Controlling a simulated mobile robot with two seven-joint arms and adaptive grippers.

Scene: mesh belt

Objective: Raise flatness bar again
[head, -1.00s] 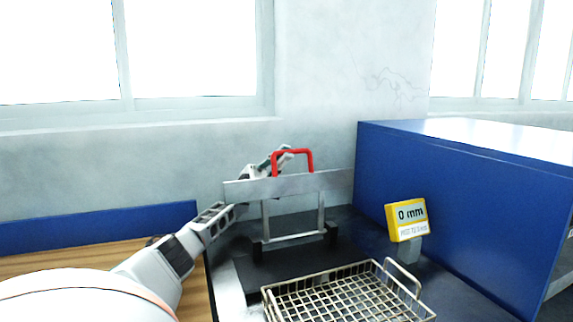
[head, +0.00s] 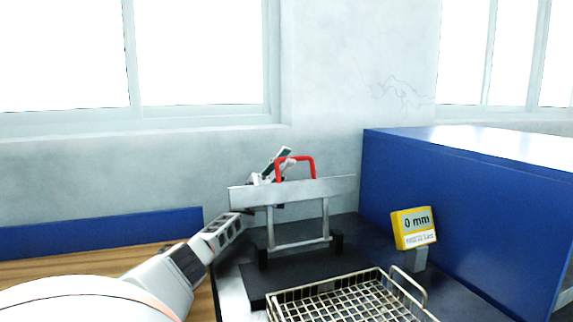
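The flatness bar (head: 300,191) is a long grey metal bar with a red handle (head: 308,160) on top. It stands level on a grey frame with two uprights, above a dark plate, behind the wire mesh basket (head: 352,303). My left gripper (head: 285,161) is behind the bar, at the left side of the red handle. The bar hides part of the wrist, and I cannot tell whether the fingers are closed on the handle or only beside it. My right gripper is out of view.
A yellow display (head: 413,228) reading "0 mm" stands on a grey post to the right. A large blue cabinet (head: 470,200) closes off the right side. A wooden surface (head: 90,267) with a blue back panel (head: 100,232) lies to the left.

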